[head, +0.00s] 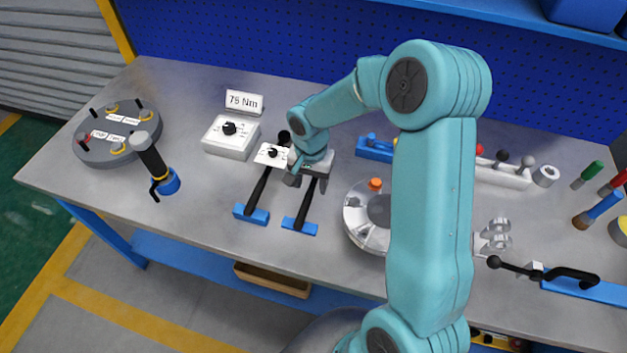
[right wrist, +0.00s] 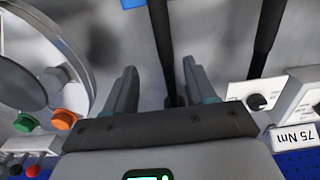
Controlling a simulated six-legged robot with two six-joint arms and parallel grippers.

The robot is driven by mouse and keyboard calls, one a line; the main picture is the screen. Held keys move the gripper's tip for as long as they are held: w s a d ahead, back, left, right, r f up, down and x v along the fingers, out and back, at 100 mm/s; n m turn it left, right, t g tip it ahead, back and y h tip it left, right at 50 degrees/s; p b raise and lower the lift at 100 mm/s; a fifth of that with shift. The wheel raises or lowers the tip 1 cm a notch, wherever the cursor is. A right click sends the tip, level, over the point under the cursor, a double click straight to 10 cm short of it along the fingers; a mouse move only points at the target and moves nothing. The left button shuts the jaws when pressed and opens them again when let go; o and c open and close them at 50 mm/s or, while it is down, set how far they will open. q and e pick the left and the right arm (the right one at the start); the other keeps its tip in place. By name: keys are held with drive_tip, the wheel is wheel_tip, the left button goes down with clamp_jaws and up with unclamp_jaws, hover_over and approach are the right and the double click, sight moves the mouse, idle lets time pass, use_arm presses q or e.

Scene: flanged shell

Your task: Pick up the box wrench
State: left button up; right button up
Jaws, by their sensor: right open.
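Two long black-handled tools lie side by side on the grey bench with their near ends at blue blocks. The right one (head: 306,205), which looks like the box wrench, has its far end hidden under my right gripper (head: 307,182) in the head view. In the right wrist view its black shaft (right wrist: 161,35) runs down between the two open fingers (right wrist: 159,68) to a dark end (right wrist: 174,100). The fingers stand on either side of it, apart from it; whether they touch the bench I cannot tell. The left tool (head: 259,190) ends near a white dial plate. My left gripper does not show.
A white dial box (head: 231,136) with a "75 Nm" sign (head: 244,102) stands at left. The round flanged shell (head: 360,222) with an orange plug is close on the right, partly behind my arm. A grey disc (head: 95,145) sits far left. Bare bench lies in front.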

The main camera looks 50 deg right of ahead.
sight(308, 195)
drive_tip(key=shift+s+a+f, duration=0.15)
drive_tip(key=shift+a+f, duration=0.2)
drive_tip(key=shift+f, duration=0.05)
drive_tip(key=f, duration=0.2)
drive_tip(key=w+f+p, duration=0.1)
drive_tip(key=f, duration=0.2)
drive_tip(key=shift+d, duration=0.15)
drive_tip(key=shift+s+r, duration=0.15)
drive_tip(key=shift+r, duration=0.05)
drive_tip(key=shift+f, duration=0.15)
clamp_jaws()
